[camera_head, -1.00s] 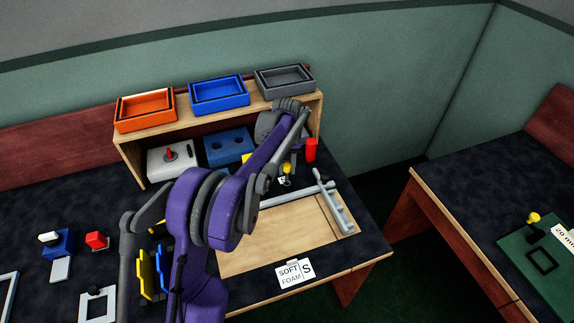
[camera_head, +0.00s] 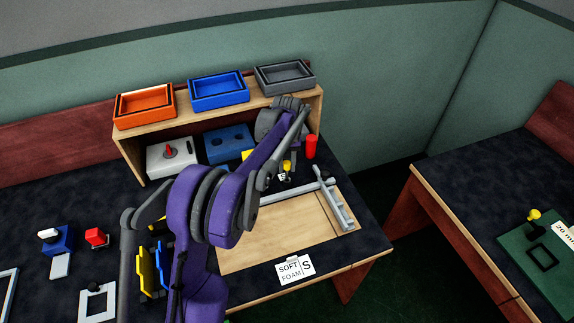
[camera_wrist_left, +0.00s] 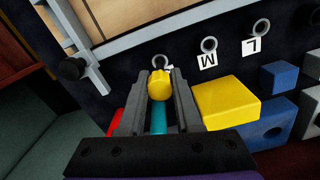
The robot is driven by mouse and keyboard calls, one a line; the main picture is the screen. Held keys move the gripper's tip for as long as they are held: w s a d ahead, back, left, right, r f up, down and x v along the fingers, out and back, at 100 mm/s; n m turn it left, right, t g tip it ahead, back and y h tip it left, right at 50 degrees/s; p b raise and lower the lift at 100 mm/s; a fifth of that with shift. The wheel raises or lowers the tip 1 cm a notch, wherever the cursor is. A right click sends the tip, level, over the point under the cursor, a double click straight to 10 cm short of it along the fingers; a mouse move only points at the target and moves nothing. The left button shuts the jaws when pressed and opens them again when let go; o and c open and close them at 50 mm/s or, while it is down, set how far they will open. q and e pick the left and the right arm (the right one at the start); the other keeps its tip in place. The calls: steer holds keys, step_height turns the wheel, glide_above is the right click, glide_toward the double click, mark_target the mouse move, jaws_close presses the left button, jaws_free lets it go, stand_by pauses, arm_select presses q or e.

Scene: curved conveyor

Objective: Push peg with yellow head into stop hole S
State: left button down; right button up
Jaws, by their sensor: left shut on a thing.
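In the left wrist view, my left gripper (camera_wrist_left: 158,76) is shut on the peg with the yellow head (camera_wrist_left: 160,86). The yellow head is between the fingertips, with a teal shaft-like piece in line with it. A grey ring (camera_wrist_left: 160,61) is just beyond the fingertips; a small white label beside it is mostly hidden. In the head view, the yellow head (camera_head: 287,165) shows just right of my purple arm, by a small black-and-white label. The arm covers most of the gripper there. I cannot tell how deep the peg sits. My right gripper is not in view.
Rings marked M (camera_wrist_left: 209,45) and L (camera_wrist_left: 263,27) lie to the right in the wrist view. A yellow block (camera_wrist_left: 225,104) stands close beside the right finger. A red cylinder (camera_head: 311,147) and a grey bar frame (camera_head: 336,203) are nearby. The wooden board (camera_head: 290,230) is bare.

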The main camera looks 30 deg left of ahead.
mark_target(287, 177)
arm_select(q)
steer(key=shift+f+b, duration=1.05)
steer(key=shift+f, duration=0.7)
steer(key=c, duration=0.5)
jaws_free()
step_height(287, 177, up, 11)
steer(key=shift+f+p, duration=0.1)
steer(key=shift+p, duration=0.3)
stand_by(0.4)
steer(key=s+d+r+m+t+p, duration=0.1)
steer(key=s+d+r+m+p, duration=0.1)
steer(key=s+d+r, duration=0.4)
steer(key=s+d+f+m+t+p, duration=0.1)
steer(key=s+d, duration=0.2)
steer(key=s, duration=0.4)
steer(key=s+d+f+m+t+p, duration=0.1)
steer(key=s+d+f+m+t, duration=0.1)
steer(key=s, duration=0.6)
steer(key=s+d+f+m+t+p, duration=0.1)
steer(key=s+d, duration=0.3)
steer(key=s, duration=0.4)
steer(key=shift+f+m+p, duration=0.4)
